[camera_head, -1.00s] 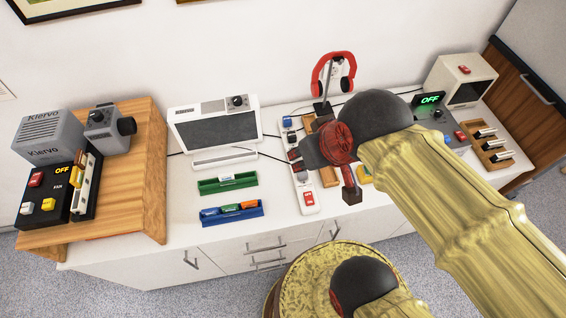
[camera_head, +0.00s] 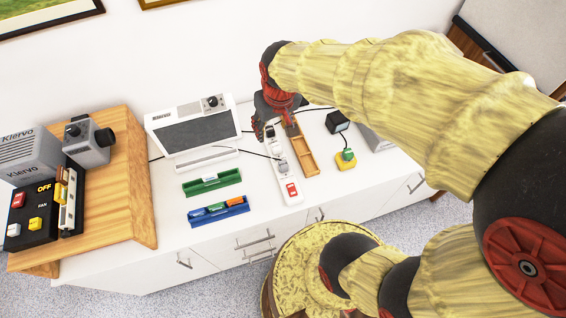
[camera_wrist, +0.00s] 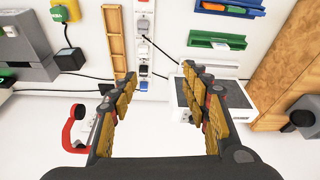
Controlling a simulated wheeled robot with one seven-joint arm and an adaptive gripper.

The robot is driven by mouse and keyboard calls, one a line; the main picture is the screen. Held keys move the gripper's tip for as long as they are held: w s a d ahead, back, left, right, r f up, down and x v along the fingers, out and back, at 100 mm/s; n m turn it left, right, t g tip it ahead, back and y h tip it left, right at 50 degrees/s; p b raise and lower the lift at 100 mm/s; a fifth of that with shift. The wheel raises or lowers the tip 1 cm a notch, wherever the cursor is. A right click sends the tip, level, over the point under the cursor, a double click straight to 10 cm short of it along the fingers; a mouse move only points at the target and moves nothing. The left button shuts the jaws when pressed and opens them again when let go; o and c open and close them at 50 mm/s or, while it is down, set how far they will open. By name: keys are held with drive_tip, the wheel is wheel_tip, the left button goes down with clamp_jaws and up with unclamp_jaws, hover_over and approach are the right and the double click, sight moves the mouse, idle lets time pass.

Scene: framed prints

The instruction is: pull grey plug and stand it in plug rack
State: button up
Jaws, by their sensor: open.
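My gripper (camera_head: 275,125) is open and empty above the far end of a white power strip (camera_head: 271,138). In the wrist view its fingers (camera_wrist: 165,95) are spread apart, with the power strip (camera_wrist: 140,8) beyond them. A blue plug (camera_wrist: 143,86) is at the strip's end nearer the fingers. A wooden slotted tray (camera_head: 309,168), apparently the plug rack, lies beside the strip and looks empty; it also shows in the wrist view (camera_wrist: 116,42).
Green (camera_head: 212,184) and blue (camera_head: 218,216) trays lie left of the strip, below a white screen device (camera_head: 195,135). A yellow-green plug block (camera_head: 346,159) is to the right.

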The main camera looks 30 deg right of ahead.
drive_tip(key=w+d+f+g+p, duration=0.2)
drive_tip(key=w+d+f, duration=0.15)
drive_tip(key=f, duration=0.65)
drive_tip(key=m+g+p, duration=0.1)
drive_tip(key=p, duration=0.1)
hover_over(283, 164)
wheel_tip(283, 164, down, 11)
drive_tip(key=shift+f, duration=0.3)
drive_tip(key=shift+f, duration=0.1)
wheel_tip(283, 164, down, 9)
drive_tip(key=b, duration=0.6)
drive_tip(key=shift+c, duration=0.3)
drive_tip(key=c, duration=1.1)
clamp_jaws()
